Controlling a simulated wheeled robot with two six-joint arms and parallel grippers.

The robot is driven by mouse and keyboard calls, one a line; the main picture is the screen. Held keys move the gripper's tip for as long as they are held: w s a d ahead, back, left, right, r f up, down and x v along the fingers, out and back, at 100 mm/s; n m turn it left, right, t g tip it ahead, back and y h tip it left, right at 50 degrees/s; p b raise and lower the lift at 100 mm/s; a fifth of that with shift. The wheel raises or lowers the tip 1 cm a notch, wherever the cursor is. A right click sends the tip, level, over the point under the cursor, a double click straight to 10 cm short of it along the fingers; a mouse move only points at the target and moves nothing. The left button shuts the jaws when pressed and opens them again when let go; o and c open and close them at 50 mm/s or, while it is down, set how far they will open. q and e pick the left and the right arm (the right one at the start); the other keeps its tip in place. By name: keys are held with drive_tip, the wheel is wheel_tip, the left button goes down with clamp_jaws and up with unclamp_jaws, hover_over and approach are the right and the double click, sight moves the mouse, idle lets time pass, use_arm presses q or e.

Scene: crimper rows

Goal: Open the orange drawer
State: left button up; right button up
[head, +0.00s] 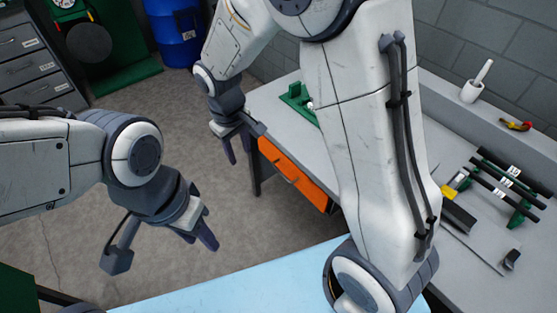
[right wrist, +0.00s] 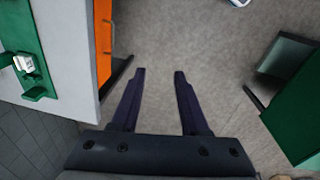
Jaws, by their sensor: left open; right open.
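The orange drawer (head: 294,174) is under the front edge of the grey workbench, with a bar handle on its face. Its front looks about flush with the bench, and part of it is hidden behind my right arm. It also shows at the upper left of the right wrist view (right wrist: 102,42). My right gripper (head: 239,152) is open and empty, just left of the drawer in the head view. In the right wrist view its fingers (right wrist: 159,74) point over bare floor, apart from the drawer. My left gripper (head: 201,241) is open and empty, over the floor further left.
The grey workbench (head: 277,98) carries a green fixture (head: 298,103), a rack of black bars (head: 507,180) and a white cup (head: 472,92). A light blue surface (head: 250,285) lies in front. A blue barrel (head: 174,32) and grey cabinet (head: 30,60) stand behind. The floor between is clear.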

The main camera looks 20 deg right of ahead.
drive_tip(key=w+d+f+b, duration=0.1)
drive_tip(key=w+d+f, duration=0.4)
drive_tip(key=w+f, duration=0.4)
drive_tip(key=m+h+b, duration=0.1)
approach(281, 172)
drive_tip(key=f, duration=0.2)
drive_tip(key=f+p, duration=0.1)
drive_tip(key=f, duration=0.2)
drive_tip(key=d+f, duration=0.1)
drive_tip(key=f, duration=0.1)
drive_tip(key=shift+w+d+f+p, duration=0.15)
drive_tip(key=shift+w+f+p, duration=0.1)
drive_tip(key=shift+f+p, duration=0.1)
drive_tip(key=shift+c, duration=0.3)
drive_tip(key=shift+r, duration=0.1)
clamp_jaws()
